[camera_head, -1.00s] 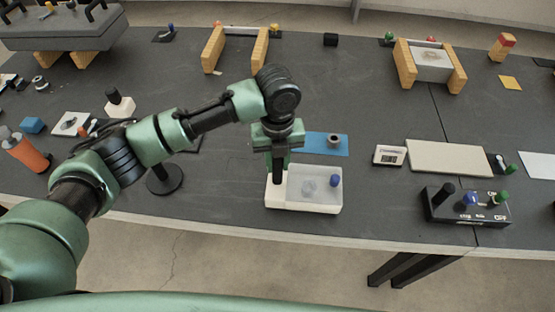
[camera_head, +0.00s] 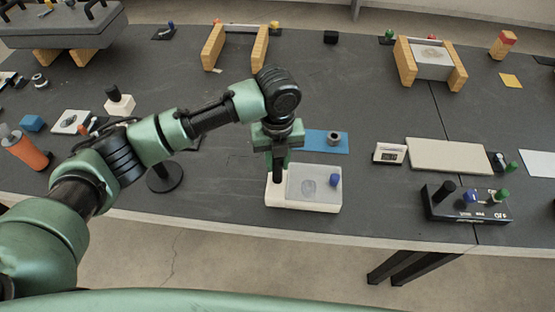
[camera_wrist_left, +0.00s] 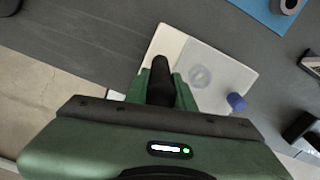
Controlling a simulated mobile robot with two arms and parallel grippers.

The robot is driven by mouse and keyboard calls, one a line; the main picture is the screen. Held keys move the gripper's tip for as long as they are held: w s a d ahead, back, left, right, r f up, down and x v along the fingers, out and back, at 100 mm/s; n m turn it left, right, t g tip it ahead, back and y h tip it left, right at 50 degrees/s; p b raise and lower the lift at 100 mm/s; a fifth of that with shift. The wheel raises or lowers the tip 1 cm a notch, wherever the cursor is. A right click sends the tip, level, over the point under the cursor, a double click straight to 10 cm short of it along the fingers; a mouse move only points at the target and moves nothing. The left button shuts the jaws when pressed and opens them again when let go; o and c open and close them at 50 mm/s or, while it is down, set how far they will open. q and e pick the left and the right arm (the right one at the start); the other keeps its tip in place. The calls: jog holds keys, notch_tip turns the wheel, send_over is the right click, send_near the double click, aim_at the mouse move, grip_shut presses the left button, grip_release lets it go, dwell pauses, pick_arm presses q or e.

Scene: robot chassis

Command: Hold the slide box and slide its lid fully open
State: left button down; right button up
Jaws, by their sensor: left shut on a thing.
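The slide box (camera_head: 300,206) is a white, shallow box near the table's front edge. Its translucent grey lid (camera_head: 322,178) lies over most of it, with a blue knob (camera_head: 334,180) at the right end. A roundish item shows dimly through the lid. My left gripper (camera_head: 278,180) points down at the box's left end and is shut on a dark upright post there. In the left wrist view the gripper (camera_wrist_left: 160,88) closes around this black post (camera_wrist_left: 161,68), and the lid (camera_wrist_left: 215,75) and blue knob (camera_wrist_left: 236,101) lie to its right. My right gripper is not in view.
A blue mat (camera_head: 318,141) with a grey ring-shaped part lies behind the box. A round black stand (camera_head: 164,178) is to the left. Table is clear just right of the box.

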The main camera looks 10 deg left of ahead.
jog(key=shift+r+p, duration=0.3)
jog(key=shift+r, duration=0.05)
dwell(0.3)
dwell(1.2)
